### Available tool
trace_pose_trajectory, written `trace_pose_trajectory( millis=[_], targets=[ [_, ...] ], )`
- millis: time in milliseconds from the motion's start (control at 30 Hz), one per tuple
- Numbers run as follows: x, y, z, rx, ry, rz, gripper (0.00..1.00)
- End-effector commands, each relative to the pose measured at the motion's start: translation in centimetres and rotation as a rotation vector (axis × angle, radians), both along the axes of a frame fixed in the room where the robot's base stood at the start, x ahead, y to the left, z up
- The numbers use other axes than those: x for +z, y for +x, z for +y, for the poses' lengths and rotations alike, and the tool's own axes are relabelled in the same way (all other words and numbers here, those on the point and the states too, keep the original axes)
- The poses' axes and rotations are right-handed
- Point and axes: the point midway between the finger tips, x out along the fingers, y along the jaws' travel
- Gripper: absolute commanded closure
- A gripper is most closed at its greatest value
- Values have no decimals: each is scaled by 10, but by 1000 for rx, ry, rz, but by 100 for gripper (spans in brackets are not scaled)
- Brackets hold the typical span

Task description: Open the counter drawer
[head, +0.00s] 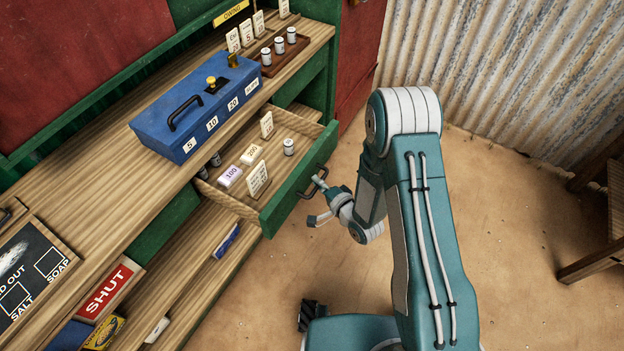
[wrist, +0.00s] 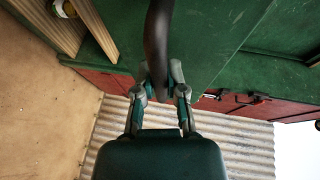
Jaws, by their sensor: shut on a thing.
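The counter drawer (head: 296,194) has a green front and a wooden inside, and it stands pulled out from under the counter in the head view. Several small things lie in it, among them a purple-marked 100 block (head: 230,176), a 200 block (head: 251,154) and a small jar (head: 289,147). My gripper (head: 316,203) is at the dark handle (head: 312,187) on the drawer's front. In the wrist view, the fingers of my gripper (wrist: 163,85) are shut around the dark bar of the handle (wrist: 158,40). The drawer's far back is hidden under the counter.
A blue cash box (head: 190,110) stands on the wooden counter (head: 120,190) above the drawer. A rack of small jars (head: 280,48) is behind it. A lower shelf (head: 205,262) runs below the drawer. A wooden stool (head: 600,210) stands at the right. The sandy floor (head: 500,200) is otherwise open.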

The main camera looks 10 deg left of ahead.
Motion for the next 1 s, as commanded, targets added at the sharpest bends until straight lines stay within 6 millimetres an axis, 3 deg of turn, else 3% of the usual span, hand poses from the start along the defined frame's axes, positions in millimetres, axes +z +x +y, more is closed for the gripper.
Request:
trace_pose_trajectory(
  millis=[400, 433, 500, 867, 1000],
  targets=[
    [-5, -4, -2, 1, -8, 15, 100],
    [-5, -4, -2, 1, -8, 15, 76],
    [-5, -4, -2, 1, -7, 15, 49],
    [-1, -3, -2, 0, -3, 6, 49],
    [1, -10, -12, -2, -3, 7, 49]
  ],
)
